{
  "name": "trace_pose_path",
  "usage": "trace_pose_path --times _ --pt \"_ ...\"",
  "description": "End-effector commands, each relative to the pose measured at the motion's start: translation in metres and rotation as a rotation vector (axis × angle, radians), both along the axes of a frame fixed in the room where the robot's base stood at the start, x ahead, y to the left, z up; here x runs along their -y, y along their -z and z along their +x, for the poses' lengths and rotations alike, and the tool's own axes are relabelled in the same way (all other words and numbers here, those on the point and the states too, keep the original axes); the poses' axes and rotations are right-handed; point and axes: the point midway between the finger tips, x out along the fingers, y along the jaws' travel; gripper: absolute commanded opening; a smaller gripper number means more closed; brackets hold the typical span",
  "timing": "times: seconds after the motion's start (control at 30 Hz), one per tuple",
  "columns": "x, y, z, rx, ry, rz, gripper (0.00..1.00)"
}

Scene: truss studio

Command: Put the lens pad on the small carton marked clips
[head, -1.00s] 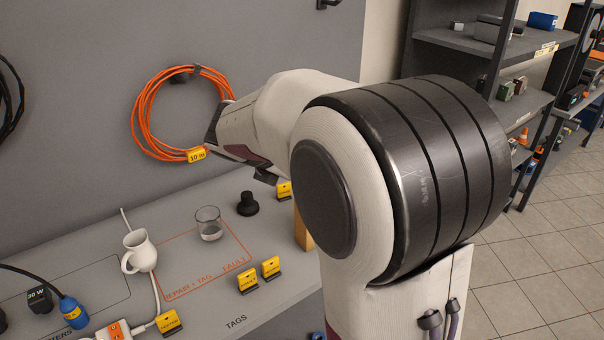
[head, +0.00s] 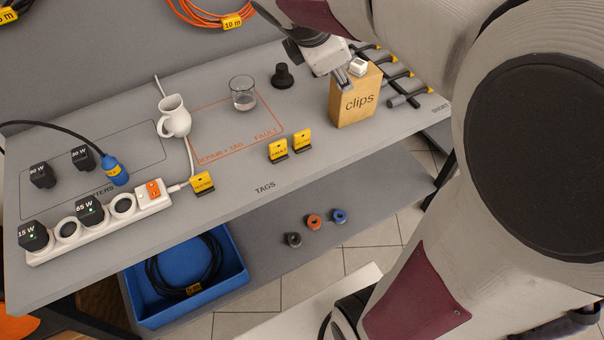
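The small carton (head: 354,103) marked "clips" is tan and stands upright on the bench, right of centre in the head view. A small white block (head: 358,67), which may be the lens pad, shows at the carton's top. I cannot tell whether it rests there or is held. My gripper (head: 343,80) reaches down from above at the carton's top left edge, close beside the white block. One grey finger shows in front of the carton; the other cannot be made out, so its opening is unclear.
A black knob-like object (head: 282,76), a glass (head: 243,93) and a white jug (head: 174,117) stand left of the carton. Yellow tags (head: 278,150) stand near the front edge. Several dark-handled tools (head: 405,99) lie right of the carton. The bench front between tags and carton is clear.

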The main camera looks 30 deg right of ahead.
Motion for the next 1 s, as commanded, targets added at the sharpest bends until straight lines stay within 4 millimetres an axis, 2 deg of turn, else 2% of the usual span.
trace_pose_path --times 0.1,0.5,0.8,1.0 --pt "-0.020 -0.001 -0.023 0.094 0.120 0.106 0.41" --pt "-0.085 0.006 -0.093 0.350 0.552 0.490 0.41" --pt "-0.134 0.018 -0.141 0.469 0.889 0.785 0.41" --pt "-0.159 0.026 -0.164 0.502 1.074 0.939 0.41"
